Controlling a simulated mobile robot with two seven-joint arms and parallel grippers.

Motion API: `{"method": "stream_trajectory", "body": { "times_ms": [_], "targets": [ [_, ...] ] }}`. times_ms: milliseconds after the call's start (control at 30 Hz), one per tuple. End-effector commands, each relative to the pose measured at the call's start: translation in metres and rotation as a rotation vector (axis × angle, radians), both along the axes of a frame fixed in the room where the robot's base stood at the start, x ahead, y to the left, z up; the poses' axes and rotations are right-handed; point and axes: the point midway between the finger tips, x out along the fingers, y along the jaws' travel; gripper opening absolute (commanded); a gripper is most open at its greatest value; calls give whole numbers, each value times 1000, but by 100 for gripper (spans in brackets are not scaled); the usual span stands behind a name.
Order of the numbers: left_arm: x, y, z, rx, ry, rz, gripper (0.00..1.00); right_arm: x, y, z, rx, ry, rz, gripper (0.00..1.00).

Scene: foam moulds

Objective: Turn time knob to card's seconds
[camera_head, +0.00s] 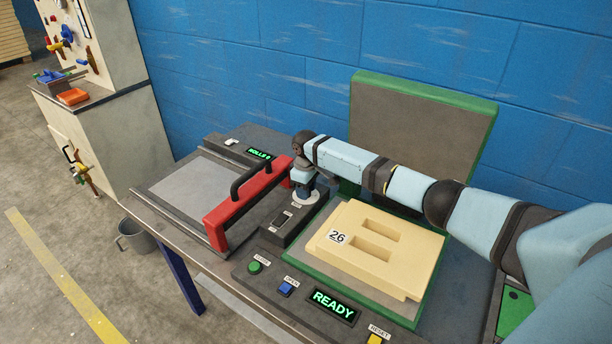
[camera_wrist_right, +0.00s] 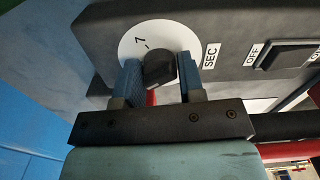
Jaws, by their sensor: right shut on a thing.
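The time knob (camera_wrist_right: 160,68) is a black cap on a white round dial (camera_wrist_right: 138,45) marked SEC in the right wrist view. A mark that looks like a 7 shows on the dial; the other marks are hidden. My right gripper (camera_wrist_right: 161,84) is shut on the knob, with a blue finger on each side. In the head view the gripper (camera_head: 302,180) reaches down to the white dial (camera_head: 305,197) and hides the knob. The card (camera_head: 338,237) reads 26 and lies on the left end of the cream foam mould (camera_head: 400,252). My left gripper is not in view.
A red bar with a black handle (camera_head: 247,203) stands just left of the dial. A rocker switch (camera_wrist_right: 290,56) marked OFF is beside it. Green (camera_head: 254,267), blue (camera_head: 286,288) and yellow (camera_head: 376,338) buttons and a READY display (camera_head: 333,306) line the front edge. A green-edged lid (camera_head: 425,130) stands raised behind.

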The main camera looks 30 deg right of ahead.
Motion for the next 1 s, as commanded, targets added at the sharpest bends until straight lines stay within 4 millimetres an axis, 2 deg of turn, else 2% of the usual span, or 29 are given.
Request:
{"method": "stream_trajectory", "body": {
  "times_ms": [33, 200, 500, 700, 1000],
  "targets": [
    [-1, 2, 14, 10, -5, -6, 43, -1, 2, 7, 3, 4, -45, 12],
    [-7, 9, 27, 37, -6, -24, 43, -1, 1, 5, 2, 4, -199, 12],
    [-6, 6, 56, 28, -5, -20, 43, 0, 1, 3, 2, 2, -414, 12],
    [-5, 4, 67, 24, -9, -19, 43, 0, 1, 1, 1, 2, -498, 12],
    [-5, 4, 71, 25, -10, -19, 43, 1, 0, 0, 0, -1, -545, 12]
  ]
}}
